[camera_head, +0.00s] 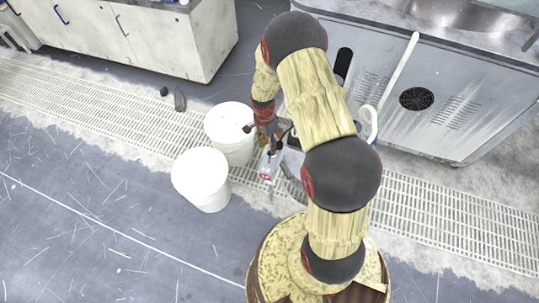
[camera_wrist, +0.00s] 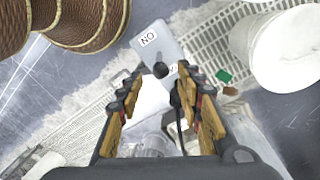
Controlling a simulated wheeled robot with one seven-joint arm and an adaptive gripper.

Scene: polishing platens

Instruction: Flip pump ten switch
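A light grey switch box (camera_wrist: 172,41) lies below my gripper in the wrist view, with a white label reading "ON" near its far end. A black switch lever (camera_wrist: 160,69) stands up from the box. A second label is partly hidden by my right-hand finger. My gripper (camera_wrist: 159,76) is open, with one finger on each side of the lever; contact cannot be told. In the head view the box (camera_head: 268,166) shows a small red mark, and my gripper (camera_head: 272,140) is just above it, partly hidden by my arm.
Two white buckets (camera_head: 200,180) (camera_head: 237,150) stand close left of the box. A floor grating (camera_head: 440,215) runs below a metal sink cabinet (camera_head: 440,120). Open floor is at left.

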